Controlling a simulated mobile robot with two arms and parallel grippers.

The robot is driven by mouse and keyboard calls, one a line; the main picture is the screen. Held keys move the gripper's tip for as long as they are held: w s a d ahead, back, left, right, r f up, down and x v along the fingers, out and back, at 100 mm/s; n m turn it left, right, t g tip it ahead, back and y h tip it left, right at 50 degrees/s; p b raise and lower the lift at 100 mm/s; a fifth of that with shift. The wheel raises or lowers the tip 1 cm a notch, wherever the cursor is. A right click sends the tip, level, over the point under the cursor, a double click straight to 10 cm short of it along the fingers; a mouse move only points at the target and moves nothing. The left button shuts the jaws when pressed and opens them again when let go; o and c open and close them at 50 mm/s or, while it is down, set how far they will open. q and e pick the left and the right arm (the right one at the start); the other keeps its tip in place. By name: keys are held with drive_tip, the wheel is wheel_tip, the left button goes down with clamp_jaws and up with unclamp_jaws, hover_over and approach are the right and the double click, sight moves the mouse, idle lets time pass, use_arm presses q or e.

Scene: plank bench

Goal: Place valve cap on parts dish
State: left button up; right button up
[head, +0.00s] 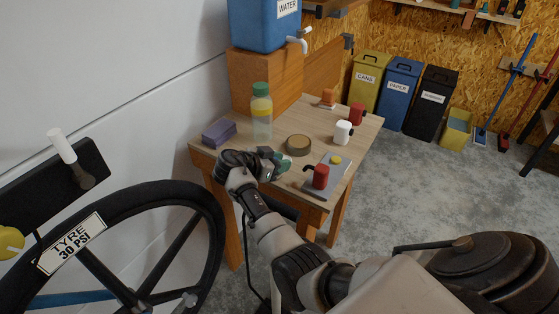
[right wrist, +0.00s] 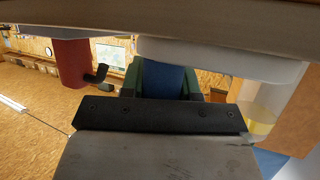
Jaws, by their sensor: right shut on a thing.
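My right gripper (head: 276,165) is over the near edge of the plank bench, its green fingers pointing right. In the right wrist view the fingers are shut on a dark blue piece (right wrist: 164,80), which I take to be the valve cap. It is hidden in the head view. A round brown dish with a darker rim (head: 298,145), apparently the parts dish, lies on the bench just beyond and right of the gripper. It looks empty. My left gripper is not in view.
On the bench (head: 348,128) stand a green-capped bottle (head: 261,112), a purple block (head: 219,132), a white mug (head: 342,133) and a red mug (head: 357,114).

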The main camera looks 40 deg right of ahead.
drive_tip(key=shift+f, duration=0.2)
drive_tip(key=o, duration=0.9)
drive_tip(key=shift+r, duration=0.1)
drive_tip(key=shift+r, duration=0.2)
drive_tip(key=b+v, duration=0.2)
drive_tip(key=v, duration=0.5)
drive_tip(key=shift+a, duration=0.25)
